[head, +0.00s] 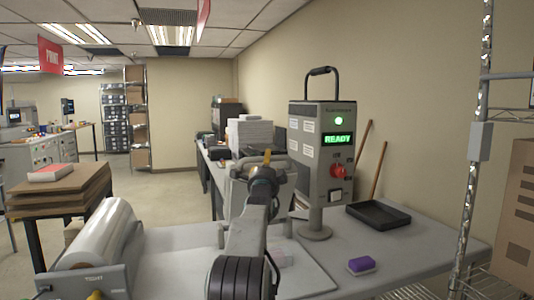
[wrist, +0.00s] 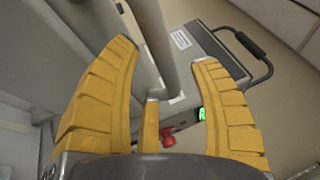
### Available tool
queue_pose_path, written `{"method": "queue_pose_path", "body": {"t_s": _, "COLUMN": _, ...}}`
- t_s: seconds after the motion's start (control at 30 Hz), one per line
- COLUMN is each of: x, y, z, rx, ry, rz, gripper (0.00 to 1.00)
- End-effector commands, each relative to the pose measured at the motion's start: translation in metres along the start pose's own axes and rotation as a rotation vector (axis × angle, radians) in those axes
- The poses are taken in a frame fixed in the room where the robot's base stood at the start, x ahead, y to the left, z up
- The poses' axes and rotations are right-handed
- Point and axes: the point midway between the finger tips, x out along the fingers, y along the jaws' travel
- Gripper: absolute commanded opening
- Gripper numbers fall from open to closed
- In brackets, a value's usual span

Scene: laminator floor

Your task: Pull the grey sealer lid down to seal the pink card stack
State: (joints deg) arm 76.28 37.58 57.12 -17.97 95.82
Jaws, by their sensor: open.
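The grey sealer lid (head: 233,196) stands raised behind my arm in the head view, its lower part hidden. My gripper (head: 262,158) is at the lid's top edge, with its yellow fingers apart. In the wrist view my gripper (wrist: 168,62) is open, and a rounded grey bar (wrist: 152,38) passes between the fingertips. I cannot tell whether they touch it.
A grey control box (head: 322,150) with a green READY display and red knob stands close right of my gripper; it also shows in the wrist view (wrist: 212,50). A purple sponge (head: 361,265) and black tray (head: 378,214) lie right. A film roll (head: 100,235) is at left.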

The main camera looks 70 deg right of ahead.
Motion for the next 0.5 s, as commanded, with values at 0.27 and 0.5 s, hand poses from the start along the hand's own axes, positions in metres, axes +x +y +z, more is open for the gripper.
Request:
{"method": "queue_pose_path", "body": {"t_s": 0.27, "x": 0.021, "y": -0.002, "z": 0.0, "rx": 0.0, "ry": 0.0, "rz": 0.0, "gripper": 0.56}}
{"method": "queue_pose_path", "body": {"t_s": 0.5, "x": 0.032, "y": -0.001, "z": 0.0, "rx": -0.001, "ry": 0.0, "rz": 0.001, "gripper": 0.56}}
